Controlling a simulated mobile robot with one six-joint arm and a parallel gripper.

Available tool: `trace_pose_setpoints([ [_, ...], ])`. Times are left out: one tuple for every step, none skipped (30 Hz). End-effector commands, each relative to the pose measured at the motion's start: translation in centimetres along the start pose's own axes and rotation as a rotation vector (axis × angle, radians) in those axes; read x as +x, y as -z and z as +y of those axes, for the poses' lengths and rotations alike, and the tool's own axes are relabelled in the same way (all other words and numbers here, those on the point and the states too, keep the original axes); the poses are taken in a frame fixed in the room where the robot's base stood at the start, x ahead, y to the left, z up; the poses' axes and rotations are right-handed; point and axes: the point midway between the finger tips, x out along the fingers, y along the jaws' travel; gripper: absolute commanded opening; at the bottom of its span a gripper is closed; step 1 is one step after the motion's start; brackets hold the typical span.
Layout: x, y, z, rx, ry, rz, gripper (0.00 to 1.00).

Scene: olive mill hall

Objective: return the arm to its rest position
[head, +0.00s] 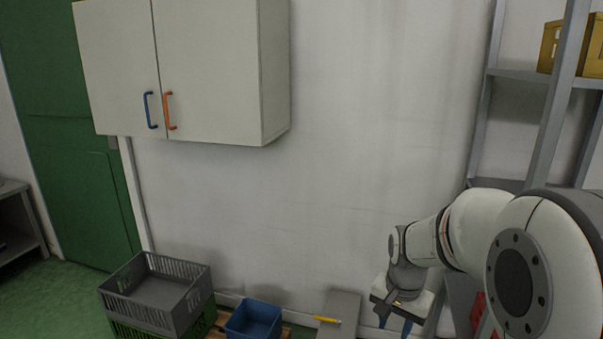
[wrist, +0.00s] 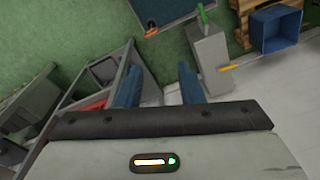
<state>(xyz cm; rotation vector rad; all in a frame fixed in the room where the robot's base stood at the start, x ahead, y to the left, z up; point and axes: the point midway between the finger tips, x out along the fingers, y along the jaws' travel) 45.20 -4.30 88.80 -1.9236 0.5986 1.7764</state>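My arm reaches in from the right edge of the head view, with its wrist bent down. My gripper (head: 395,325) hangs at the lower right, pointing downward in front of the pale wall. In the wrist view its two blue fingers (wrist: 160,70) stand apart with nothing between them. The gripper is open and empty. The fingertips are close to the bottom edge of the head view.
A grey shelf rack (head: 548,130) with a yellow crate (head: 549,47) stands behind my arm. A closed wall cabinet (head: 210,65) hangs upper left. A grey crate (head: 192,298), blue bin (head: 254,318) and grey block (head: 343,308) with a yellow item (head: 327,319) are low down. The middle wall is clear.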

Motion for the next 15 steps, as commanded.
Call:
trace_pose_setpoints([
  [-3.3, -1.5, 0.3, -0.064, 0.012, 0.018, 0.34],
  [-4.5, -2.3, 0.5, -0.104, 0.017, 0.027, 0.34],
  [-6.0, -3.5, 0.9, -0.158, 0.023, 0.038, 0.34],
  [-7.1, -4.3, 1.1, -0.198, 0.026, 0.045, 0.34],
  [-8.1, -5.2, 1.4, -0.237, 0.03, 0.053, 0.34],
  [-9.3, -6.3, 1.9, -0.29, 0.035, 0.064, 0.34],
  [-10.2, -7.2, 2.1, -0.33, 0.038, 0.073, 0.34],
  [-11.0, -8.0, 2.5, -0.367, 0.041, 0.081, 0.34],
  [-11.9, -9.0, 2.9, -0.414, 0.045, 0.091, 0.34],
  [-12.6, -9.7, 3.2, -0.448, 0.047, 0.099, 0.34],
  [-13.1, -10.3, 3.5, -0.479, 0.049, 0.105, 0.34],
  [-13.7, -11.1, 3.8, -0.517, 0.051, 0.113, 0.34],
  [-14.0, -11.6, 4.0, -0.541, 0.052, 0.117, 0.34],
  [-14.3, -12.0, 4.2, -0.563, 0.053, 0.122, 0.34],
  [-14.6, -12.5, 4.5, -0.588, 0.054, 0.128, 0.34],
])
